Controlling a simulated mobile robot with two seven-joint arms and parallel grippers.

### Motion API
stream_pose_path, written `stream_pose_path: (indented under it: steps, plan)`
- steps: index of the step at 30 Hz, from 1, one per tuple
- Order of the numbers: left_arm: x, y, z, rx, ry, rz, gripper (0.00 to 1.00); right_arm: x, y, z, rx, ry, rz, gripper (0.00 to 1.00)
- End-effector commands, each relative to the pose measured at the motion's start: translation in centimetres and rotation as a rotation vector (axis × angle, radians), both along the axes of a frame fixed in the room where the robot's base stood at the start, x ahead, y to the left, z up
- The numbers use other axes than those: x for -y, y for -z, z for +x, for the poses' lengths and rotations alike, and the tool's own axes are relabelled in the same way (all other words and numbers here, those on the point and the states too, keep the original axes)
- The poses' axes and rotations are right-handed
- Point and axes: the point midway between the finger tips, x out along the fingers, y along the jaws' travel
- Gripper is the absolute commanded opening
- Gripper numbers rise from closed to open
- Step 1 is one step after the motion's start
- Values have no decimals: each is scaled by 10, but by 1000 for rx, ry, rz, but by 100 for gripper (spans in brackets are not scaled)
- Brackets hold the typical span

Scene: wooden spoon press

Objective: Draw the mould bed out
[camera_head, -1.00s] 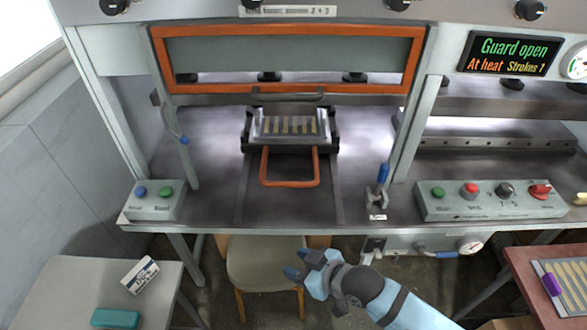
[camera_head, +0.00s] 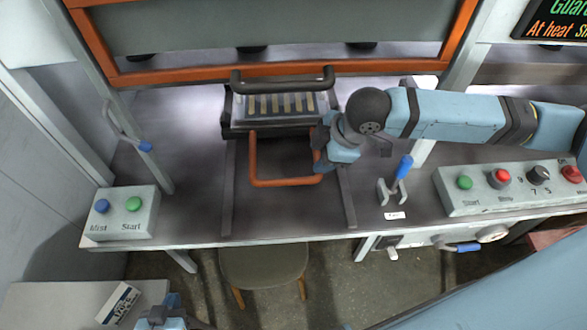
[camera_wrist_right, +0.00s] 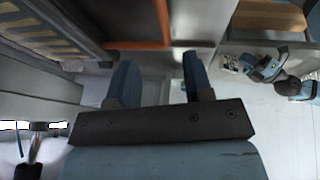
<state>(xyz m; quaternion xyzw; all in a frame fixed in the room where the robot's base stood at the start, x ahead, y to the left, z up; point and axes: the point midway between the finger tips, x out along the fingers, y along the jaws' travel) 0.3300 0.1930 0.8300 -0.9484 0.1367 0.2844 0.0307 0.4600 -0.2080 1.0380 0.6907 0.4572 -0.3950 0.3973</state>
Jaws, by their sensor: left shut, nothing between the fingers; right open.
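The mould bed (camera_head: 232,122) is a dark tray bearing a plate with several pale wooden strips (camera_head: 280,105). It sits at the back of two rails on the press table, under the raised guard. Its orange U-shaped handle (camera_head: 254,165) sticks out toward the front. My right gripper (camera_head: 319,150) is open beside the handle's right arm. The right wrist view shows its open fingers (camera_wrist_right: 160,83) with the orange bar (camera_wrist_right: 138,45) beyond their tips, not clearly between them. My left gripper (camera_head: 165,312) is shut and empty at the bottom edge, low in front of the table.
The orange-framed guard (camera_head: 270,72) is up. A blue-handled lever (camera_head: 402,168) stands right of the rails. Button boxes sit at the front left (camera_head: 122,212) and right (camera_head: 510,188). A stool (camera_head: 262,265) stands below the table's front edge. The rails before the bed are clear.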

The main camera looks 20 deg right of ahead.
Motion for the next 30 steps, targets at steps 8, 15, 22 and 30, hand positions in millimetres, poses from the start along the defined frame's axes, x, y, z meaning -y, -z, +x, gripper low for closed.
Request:
stream_pose_path:
  steps: [8,15,22,30]
  plan:
    - [0,2,-4,-8,0,1,0,-17,45,13,0,-1,2,46]
    - [-1,1,-2,-5,1,2,0,-33,90,27,0,0,3,46]
    - [-1,0,-1,-5,1,2,0,-41,114,35,2,1,3,46]
    - [-1,0,-1,-3,0,2,0,-44,120,36,3,-1,3,46]
